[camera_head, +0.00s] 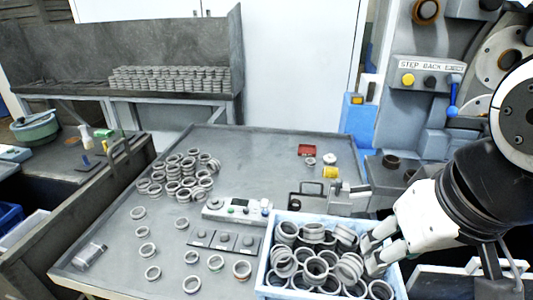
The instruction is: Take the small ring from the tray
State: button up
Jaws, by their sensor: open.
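A pale blue tray (263,269) stands at the front right of the table, heaped with grey metal rings (316,270) in mixed poses, some flat and some on edge. I cannot tell by size which one is the small ring. My gripper (377,246) comes in from the right and its white fingers are over the tray's right side, close to the rings there. It is open, and no ring shows held between the fingers. The fingers and hand hide part of the tray's right wall and perhaps some rings.
On the grey table (245,155), a pile of rings (180,175) and several single rings lie at the left. The grinding machine (430,80) stands at the right. The table's back middle is mostly clear.

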jog(key=shift+o, duration=0.3)
jog(key=shift+w, duration=0.1)
jog(key=n+g+b, duration=0.4)
jog(key=n+b, duration=1)
jog(key=n, duration=0.1)
send_over(296, 200)
notch_tip(296, 200, down, 27)
notch_tip(296, 200, down, 13)
jog(key=shift+a+f+b, duration=0.1)
jog(key=shift+b, duration=0.65)
jog(key=shift+c, duration=0.3)
grip_shut()
